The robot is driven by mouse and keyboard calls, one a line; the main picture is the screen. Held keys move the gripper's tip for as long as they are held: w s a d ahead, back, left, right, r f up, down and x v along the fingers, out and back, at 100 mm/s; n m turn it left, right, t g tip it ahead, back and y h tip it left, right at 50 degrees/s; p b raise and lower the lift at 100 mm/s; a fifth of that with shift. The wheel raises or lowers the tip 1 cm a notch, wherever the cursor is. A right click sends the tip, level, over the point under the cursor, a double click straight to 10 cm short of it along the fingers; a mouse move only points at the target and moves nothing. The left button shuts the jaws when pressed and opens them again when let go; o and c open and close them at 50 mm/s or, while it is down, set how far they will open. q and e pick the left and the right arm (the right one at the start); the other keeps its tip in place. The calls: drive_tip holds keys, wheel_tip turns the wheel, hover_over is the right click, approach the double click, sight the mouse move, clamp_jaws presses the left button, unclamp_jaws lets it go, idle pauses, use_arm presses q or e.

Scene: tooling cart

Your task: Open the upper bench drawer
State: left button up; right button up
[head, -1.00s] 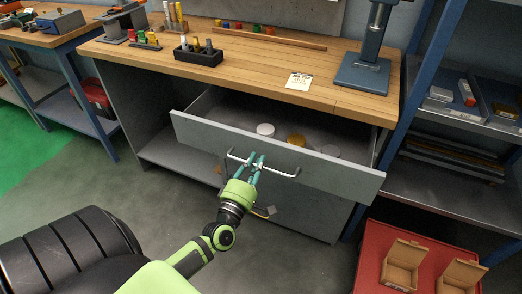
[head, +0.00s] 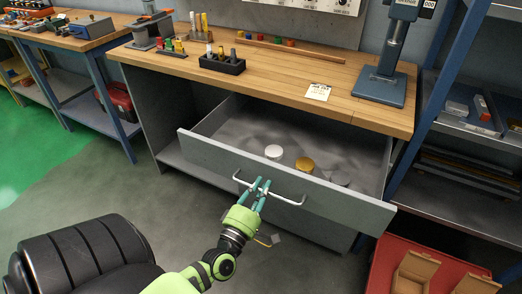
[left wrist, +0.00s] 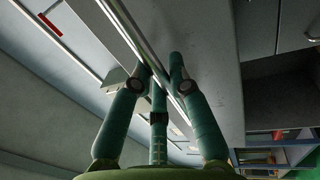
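The upper bench drawer (head: 225,158) stands well open, pulled out from under the wooden benchtop. Inside lie a white round piece (head: 273,152), a yellow-brown one (head: 305,164) and a grey one (head: 340,179). Its bar handle (head: 290,200) runs across the grey front. My left gripper (head: 260,187), with teal fingers, is at the left part of this handle. In the left wrist view the bar (left wrist: 125,32) passes between the fingers (left wrist: 160,75), which are closed around it. My right gripper is in no view.
The benchtop (head: 285,75) carries a black tool holder (head: 222,64), a paper card (head: 318,92) and a blue press stand (head: 380,88). A blue shelf rack stands at right. A red surface with open cardboard boxes (head: 415,272) is at lower right.

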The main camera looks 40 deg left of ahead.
use_arm(q)
drive_tip(key=shift+o, duration=0.8)
drive_tip(key=v, duration=1.2)
